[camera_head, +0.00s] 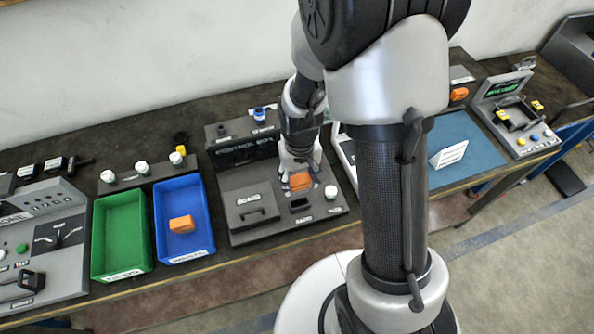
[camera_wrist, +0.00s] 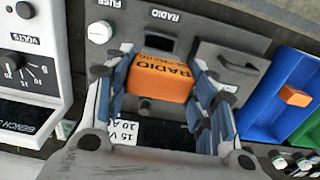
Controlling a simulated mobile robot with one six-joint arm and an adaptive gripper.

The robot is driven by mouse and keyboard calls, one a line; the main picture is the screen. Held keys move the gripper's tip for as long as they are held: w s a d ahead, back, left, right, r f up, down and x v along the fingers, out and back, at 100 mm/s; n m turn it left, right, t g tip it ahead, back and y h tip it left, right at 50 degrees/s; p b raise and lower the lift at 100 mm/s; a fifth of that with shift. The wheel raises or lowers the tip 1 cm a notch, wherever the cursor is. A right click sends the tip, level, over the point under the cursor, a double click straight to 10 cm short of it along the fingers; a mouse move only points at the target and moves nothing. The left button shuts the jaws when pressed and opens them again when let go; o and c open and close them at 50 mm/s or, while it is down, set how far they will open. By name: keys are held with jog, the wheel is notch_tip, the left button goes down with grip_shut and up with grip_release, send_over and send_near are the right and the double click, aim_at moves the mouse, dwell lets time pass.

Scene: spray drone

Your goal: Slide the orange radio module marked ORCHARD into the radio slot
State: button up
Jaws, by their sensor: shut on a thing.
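An orange module (camera_wrist: 160,78) sits between the fingers of my gripper (camera_wrist: 158,90) in the wrist view. RADIO is readable on it; the smaller line below is too blurred to read surely. My gripper is shut on it by its sides. In the head view the held module (camera_head: 300,182) is over the dark grey unit (camera_head: 240,232), just behind the radio slot (camera_head: 300,204). The slot (camera_wrist: 159,43) is a dark opening beside the RADIO label, partly covered by the module in the wrist view. Whether module and unit touch is unclear.
A BOARD cover with a handle (camera_head: 252,206) is left of the slot, and a white round knob (camera_head: 331,191) is right of it. A blue bin (camera_head: 205,238) holds another orange module (camera_head: 181,224). A green bin (camera_head: 121,222) looks empty. Another orange piece (camera_head: 459,94) is at the back right.

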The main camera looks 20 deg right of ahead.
aim_at(300, 191)
jog(key=shift+d, duration=0.15)
jog(key=shift+f, duration=0.15)
jog(key=shift+f+b, duration=2.5)
jog(key=shift+f, duration=0.3)
jog(key=shift+f+b, duration=1.75)
jog(key=shift+f, duration=0.35)
jog(key=o, duration=1.5)
jog(key=shift+c, duration=0.2)
jog(key=shift+r, duration=0.2)
notch_tip(300, 191, up, 12)
jog(key=shift+f, duration=0.1)
